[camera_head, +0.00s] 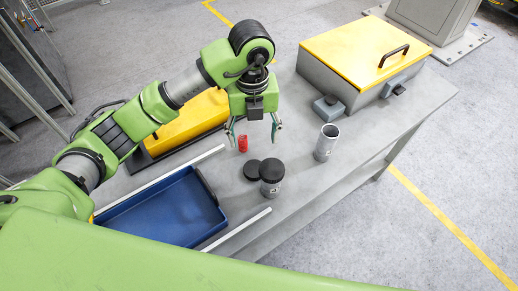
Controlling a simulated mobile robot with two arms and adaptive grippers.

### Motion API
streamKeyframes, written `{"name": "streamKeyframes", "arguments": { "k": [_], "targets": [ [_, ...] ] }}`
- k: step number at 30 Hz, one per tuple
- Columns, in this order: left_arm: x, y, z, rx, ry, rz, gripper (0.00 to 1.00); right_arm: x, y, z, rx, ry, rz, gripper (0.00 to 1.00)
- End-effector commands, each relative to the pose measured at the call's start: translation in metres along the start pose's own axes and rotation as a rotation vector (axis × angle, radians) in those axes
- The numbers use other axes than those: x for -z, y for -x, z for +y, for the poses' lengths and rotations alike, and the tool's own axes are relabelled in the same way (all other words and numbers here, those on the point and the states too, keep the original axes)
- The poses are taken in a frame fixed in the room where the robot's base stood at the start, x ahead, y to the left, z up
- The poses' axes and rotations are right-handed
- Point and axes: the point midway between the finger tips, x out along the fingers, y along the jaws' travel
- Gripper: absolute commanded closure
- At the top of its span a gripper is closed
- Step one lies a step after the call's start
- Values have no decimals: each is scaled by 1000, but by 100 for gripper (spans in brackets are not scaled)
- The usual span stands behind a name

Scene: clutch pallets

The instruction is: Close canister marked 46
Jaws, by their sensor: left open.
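An open grey canister (326,145) stands upright on the grey table, right of my left gripper. It has a small mark on its side that is too small to read. A second grey canister (271,189) stands nearer, with a black lid on top; its mark is also unreadable. A loose black lid (251,172) lies just left of that canister. My left gripper (254,138) is open and points down above the table, beyond the lids. A small red object (243,143) shows between its fingers, near the left finger; I cannot tell whether they touch. My right gripper is not in view.
A blue tray (165,212) lies at the near left between white rails. A yellow-lidded grey box (366,50) with a black handle stands at the back right, with a small grey block (328,108) before it. A yellow case (192,122) lies behind my left arm.

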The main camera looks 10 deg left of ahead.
Motion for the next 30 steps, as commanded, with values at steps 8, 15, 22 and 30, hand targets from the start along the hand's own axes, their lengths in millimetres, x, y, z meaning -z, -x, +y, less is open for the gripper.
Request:
{"name": "streamKeyframes", "arguments": {
  "k": [8, 15, 22, 30],
  "targets": [
    [0, 0, 0, 0, 0, 0, 37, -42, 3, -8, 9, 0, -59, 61],
    [1, -22, 1, -2, 1, 6, 37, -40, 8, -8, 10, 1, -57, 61],
    [1, -66, 0, 0, 1, 5, 37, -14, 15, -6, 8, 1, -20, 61],
    [0, -87, 0, 1, -1, 1, 37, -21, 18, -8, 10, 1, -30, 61]
  ]
}}
